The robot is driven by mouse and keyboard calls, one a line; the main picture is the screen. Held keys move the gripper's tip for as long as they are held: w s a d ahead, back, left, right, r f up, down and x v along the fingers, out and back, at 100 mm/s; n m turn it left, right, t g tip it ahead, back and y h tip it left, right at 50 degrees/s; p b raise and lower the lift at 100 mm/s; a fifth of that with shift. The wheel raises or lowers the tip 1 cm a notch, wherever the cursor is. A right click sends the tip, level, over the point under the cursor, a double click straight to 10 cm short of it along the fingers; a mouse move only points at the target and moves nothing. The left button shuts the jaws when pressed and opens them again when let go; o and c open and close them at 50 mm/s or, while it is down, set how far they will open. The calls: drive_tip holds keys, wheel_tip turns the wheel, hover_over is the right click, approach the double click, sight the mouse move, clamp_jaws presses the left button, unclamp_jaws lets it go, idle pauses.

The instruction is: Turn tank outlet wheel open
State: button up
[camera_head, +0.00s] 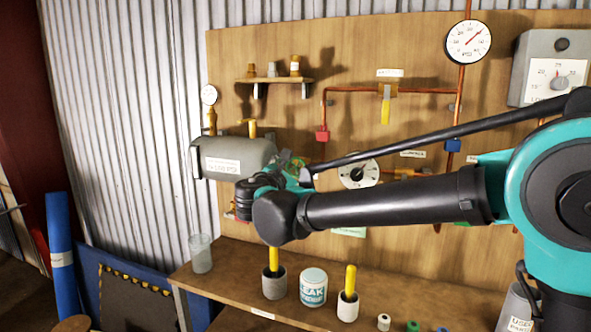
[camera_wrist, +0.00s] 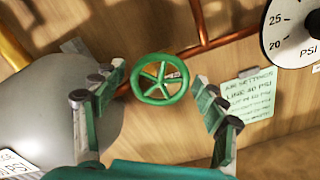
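The green outlet wheel (camera_wrist: 160,79) has several spokes and sits on a copper pipe against the wooden board. In the wrist view it lies between the two fingers of my gripper (camera_wrist: 158,76), which are spread wide. Gaps show between the rim and both fingers. In the head view only a bit of green (camera_head: 298,163) shows behind my wrist. The grey tank (camera_wrist: 62,112) is to the left of the wheel; it also shows in the head view (camera_head: 236,153) with a white label. My gripper is largely hidden there by my arm.
A round dial gauge (camera_wrist: 297,28) and a pale green note (camera_wrist: 246,93) are right of the wheel. Below, a bench (camera_head: 240,272) carries a white LEAK tub (camera_head: 313,287) and yellow-handled items in cups. A small shelf (camera_head: 273,80) is above the tank.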

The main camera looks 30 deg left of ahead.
drive_tip(key=shift+s, duration=0.1)
drive_tip(key=s+d, duration=0.1)
drive_tip(key=s, duration=1)
drive_tip(key=shift+s+d, duration=0.2)
drive_tip(key=shift+s, duration=0.15)
drive_tip(key=s+m, duration=0.2)
drive_tip(key=m, duration=0.9)
drive_tip(key=s+m, duration=0.3)
drive_tip(key=m, duration=0.9)
drive_tip(key=shift+n, duration=0.3)
drive_tip(key=w, duration=1.1)
drive_tip(key=w+a, duration=0.1)
drive_tip(key=w, duration=0.4)
drive_tip(key=shift+w+f, duration=0.15)
drive_tip(key=shift+w, duration=0.25)
drive_tip(key=c, duration=1.2)
